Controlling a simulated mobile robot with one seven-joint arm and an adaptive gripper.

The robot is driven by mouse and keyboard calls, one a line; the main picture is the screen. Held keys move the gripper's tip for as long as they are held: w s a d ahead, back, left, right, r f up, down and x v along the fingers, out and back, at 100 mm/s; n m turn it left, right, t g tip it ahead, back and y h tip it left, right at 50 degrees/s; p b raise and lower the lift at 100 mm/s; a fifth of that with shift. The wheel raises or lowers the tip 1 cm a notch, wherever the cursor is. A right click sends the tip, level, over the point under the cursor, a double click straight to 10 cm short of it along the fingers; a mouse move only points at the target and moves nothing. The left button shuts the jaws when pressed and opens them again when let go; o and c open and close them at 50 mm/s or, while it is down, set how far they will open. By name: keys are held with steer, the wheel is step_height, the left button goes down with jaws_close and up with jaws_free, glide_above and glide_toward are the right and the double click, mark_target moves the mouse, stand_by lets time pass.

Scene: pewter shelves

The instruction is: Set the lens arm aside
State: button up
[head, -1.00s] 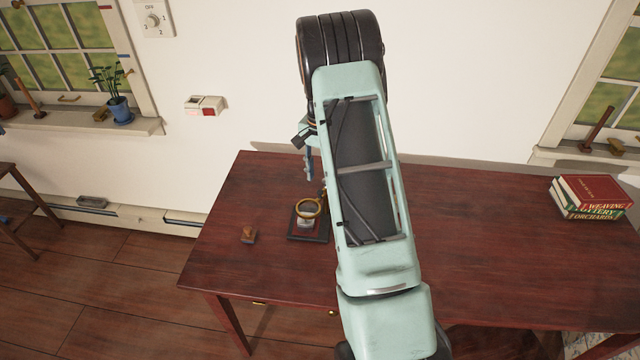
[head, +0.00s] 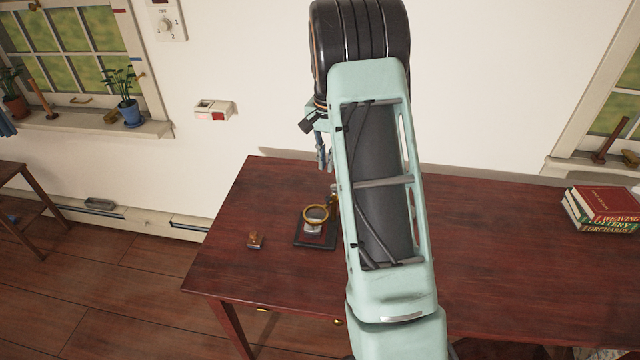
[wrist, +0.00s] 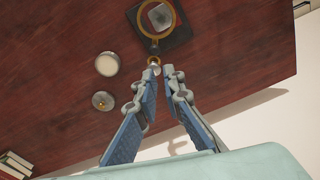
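The lens arm shows as a brass ring (head: 316,213) over a dark square base (head: 301,241) on the table, with a pale block under the ring. In the wrist view, the ring (wrist: 140,34) lies just beyond my fingertips, over its base (wrist: 184,32). A small pale knob (wrist: 154,61) at the near side of the ring is close to the fingertips. My gripper (wrist: 160,74) is open, its two blue-padded fingers apart with nothing clearly held between them. In the head view my gripper (head: 323,158) is partly hidden by my arm, above the table behind the lens.
A small wooden stamp (head: 255,240) is left of the base on the red-brown table (head: 240,205). Books (head: 603,209) are stacked at the right. In the wrist view, a pale round thing (wrist: 107,64) and a metal round thing (wrist: 103,101) stand beside my fingers.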

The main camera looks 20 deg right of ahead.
mark_target(320, 208)
steer(key=f+n+b, duration=0.1)
steer(key=b, duration=0.1)
steer(key=w+a+f+n+t+b, duration=0.1)
steer(key=b, duration=0.1)
steer(key=a+f+n+b, duration=0.1)
steer(key=f+b, duration=0.1)
steer(key=shift+w+t+h, duration=0.15)
steer(key=shift+t+h, duration=0.25)
jaws_close()
steer(key=w+f+n+t+b, duration=0.15)
steer(key=w+f, duration=0.25)
steer(key=f, duration=0.6)
steer(key=shift+n, duration=0.35)
steer(key=s, duration=0.1)
steer(key=s+a, duration=0.1)
steer(key=s, duration=0.2)
steer(key=shift+a+r, duration=0.15)
steer(key=shift+a, duration=0.15)
